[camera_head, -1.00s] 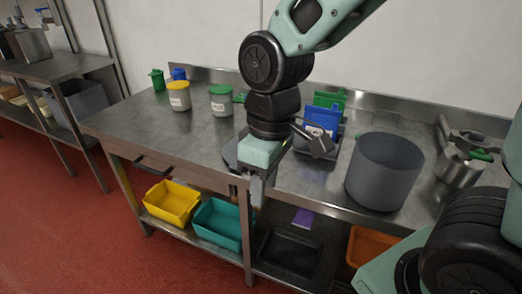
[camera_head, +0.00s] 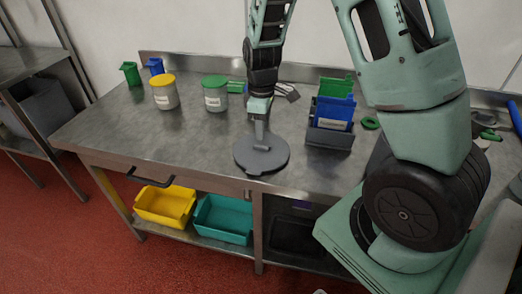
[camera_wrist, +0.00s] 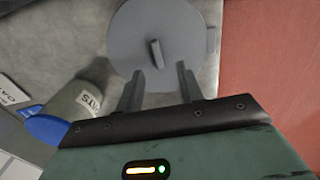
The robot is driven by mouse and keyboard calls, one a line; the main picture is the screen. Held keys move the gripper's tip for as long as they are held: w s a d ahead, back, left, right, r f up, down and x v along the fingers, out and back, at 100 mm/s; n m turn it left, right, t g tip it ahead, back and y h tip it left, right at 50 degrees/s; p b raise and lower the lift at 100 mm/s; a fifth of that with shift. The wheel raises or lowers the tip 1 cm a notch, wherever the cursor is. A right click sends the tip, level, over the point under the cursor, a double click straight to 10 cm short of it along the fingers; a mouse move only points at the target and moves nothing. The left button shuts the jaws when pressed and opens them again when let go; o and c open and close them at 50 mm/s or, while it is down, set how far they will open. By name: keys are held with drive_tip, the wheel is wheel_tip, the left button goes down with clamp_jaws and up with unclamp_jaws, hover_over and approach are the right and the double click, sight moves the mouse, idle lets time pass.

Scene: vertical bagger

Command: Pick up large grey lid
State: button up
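The large grey lid (camera_head: 275,160) lies flat on the steel table near its front edge, as a round disc with a raised bar handle. It also shows in the wrist view (camera_wrist: 190,30), with its handle (camera_wrist: 156,54) standing near its middle. My gripper (camera_head: 262,132) points down over the lid in the head view. In the wrist view my gripper (camera_wrist: 159,70) is open, its two fingers apart with nothing between the tips. The handle lies just beyond the gap between the fingertips. Whether the fingers touch the lid cannot be told.
A yellow-lidded jar (camera_head: 164,97) and a green-lidded jar (camera_head: 215,98) stand to the left. A dark bin with blue and green holders (camera_head: 330,135) stands to the right. A labelled jar with a blue lid (camera_wrist: 75,105) shows left in the wrist view. Table left of the lid is clear.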

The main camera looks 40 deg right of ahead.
sight(261, 145)
drive_tip(key=shift+w+d+f+p, duration=0.15)
drive_tip(key=shift+f+p, duration=0.15)
drive_tip(key=shift+f, duration=1.35)
drive_tip(key=shift+w+f+p, duration=0.1)
drive_tip(key=shift+f+p, duration=0.15)
drive_tip(key=shift+f, duration=1.35)
drive_tip(key=shift+c, duration=0.4)
clamp_jaws()
